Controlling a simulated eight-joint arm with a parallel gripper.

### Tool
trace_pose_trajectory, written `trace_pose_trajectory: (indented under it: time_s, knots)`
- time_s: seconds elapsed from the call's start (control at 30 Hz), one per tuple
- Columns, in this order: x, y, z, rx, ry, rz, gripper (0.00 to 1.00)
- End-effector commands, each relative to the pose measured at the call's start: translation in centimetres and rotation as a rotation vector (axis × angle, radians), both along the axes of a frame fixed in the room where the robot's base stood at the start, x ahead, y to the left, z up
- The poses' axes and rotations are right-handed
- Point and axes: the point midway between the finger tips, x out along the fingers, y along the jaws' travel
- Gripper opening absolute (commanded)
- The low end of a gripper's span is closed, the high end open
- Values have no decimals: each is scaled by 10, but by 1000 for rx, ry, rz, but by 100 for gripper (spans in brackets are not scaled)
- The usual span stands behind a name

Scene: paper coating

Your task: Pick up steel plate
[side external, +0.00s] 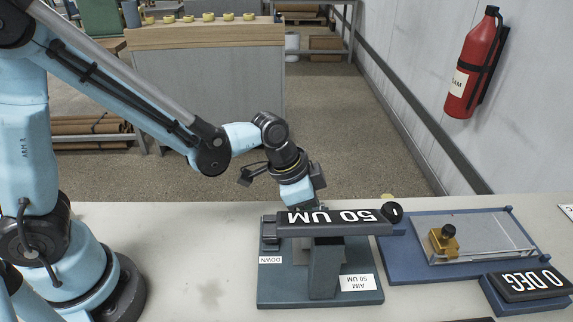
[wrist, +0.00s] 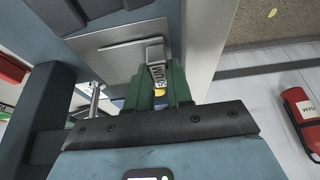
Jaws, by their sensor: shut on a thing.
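My gripper (side external: 305,206) is at the gauge stand (side external: 270,285), just behind its black "50 UM" sign (side external: 330,217), which hides the fingertips in the side view. In the wrist view, the green fingers (wrist: 160,88) are shut on a pale grey lettered tab (wrist: 155,62). The tab meets a flat grey metal plate (wrist: 115,48), which looks like the steel plate. Its join to the tab and its far edges are partly hidden.
Right of the stand is a blue base (side external: 400,262) with a grey panel (side external: 490,235) and a brass block (side external: 443,240). A "0 DEG" block (side external: 530,284) sits at front right. A fire extinguisher (side external: 472,65) hangs on the wall. The table's left middle (side external: 190,250) is clear.

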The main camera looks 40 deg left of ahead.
Motion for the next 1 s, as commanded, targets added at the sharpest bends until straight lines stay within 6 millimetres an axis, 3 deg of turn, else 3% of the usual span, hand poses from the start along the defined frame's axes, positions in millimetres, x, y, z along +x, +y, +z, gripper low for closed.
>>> trace_pose_trajectory:
  time_s: [0.6,1.0]
  knots:
    - [-1,0,68,1,1,0,0]
    - [-48,47,65,0,1,4,0]
